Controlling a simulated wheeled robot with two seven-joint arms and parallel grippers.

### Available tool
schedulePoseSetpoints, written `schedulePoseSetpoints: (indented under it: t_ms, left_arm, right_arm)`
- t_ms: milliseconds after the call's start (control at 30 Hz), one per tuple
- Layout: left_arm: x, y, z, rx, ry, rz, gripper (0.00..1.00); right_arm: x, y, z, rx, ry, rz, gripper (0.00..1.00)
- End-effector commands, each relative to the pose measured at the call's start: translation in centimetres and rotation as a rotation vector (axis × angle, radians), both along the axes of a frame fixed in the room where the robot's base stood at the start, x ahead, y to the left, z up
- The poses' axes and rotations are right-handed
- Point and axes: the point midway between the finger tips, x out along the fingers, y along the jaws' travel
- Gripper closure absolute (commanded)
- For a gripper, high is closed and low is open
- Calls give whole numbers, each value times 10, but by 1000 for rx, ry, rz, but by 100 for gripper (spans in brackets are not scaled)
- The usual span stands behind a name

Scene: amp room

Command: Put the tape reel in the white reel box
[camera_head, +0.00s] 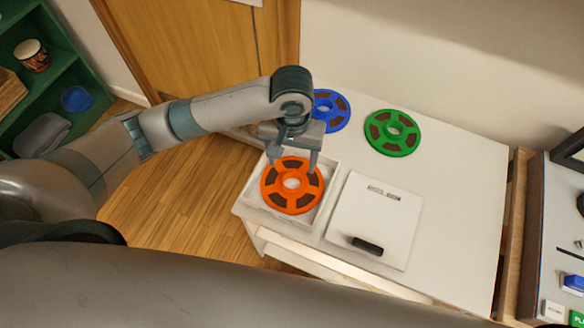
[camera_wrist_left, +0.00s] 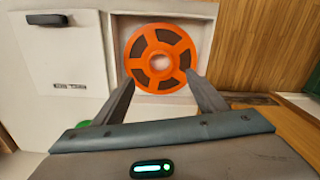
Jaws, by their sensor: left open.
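An orange tape reel (camera_head: 292,185) lies flat inside the open white reel box (camera_head: 253,207) at the table's left front. The reel also shows in the left wrist view (camera_wrist_left: 160,58), framed by the box walls (camera_wrist_left: 206,22). My left gripper (camera_head: 291,163) is open just above the reel's far edge, with nothing between its fingers. In the wrist view its fingertips (camera_wrist_left: 160,82) stand either side of the reel's near rim and look apart from it. The box's back wall is partly hidden by the gripper. My right gripper is not in view.
A white lid-like panel (camera_head: 372,215) with a label and a black handle lies right of the box. A blue reel (camera_head: 334,110) and a green reel (camera_head: 392,133) lie at the back of the white table (camera_head: 455,190). The table's right part is clear.

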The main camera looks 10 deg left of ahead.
Motion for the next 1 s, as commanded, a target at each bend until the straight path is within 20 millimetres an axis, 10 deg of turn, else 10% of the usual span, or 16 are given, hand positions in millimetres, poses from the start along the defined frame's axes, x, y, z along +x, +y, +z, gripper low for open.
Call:
schedulePoseSetpoints:
  t_ms: [1000]
  left_arm:
    - [0,0,24,0,1,0,34]
  right_arm:
    - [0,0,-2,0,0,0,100]
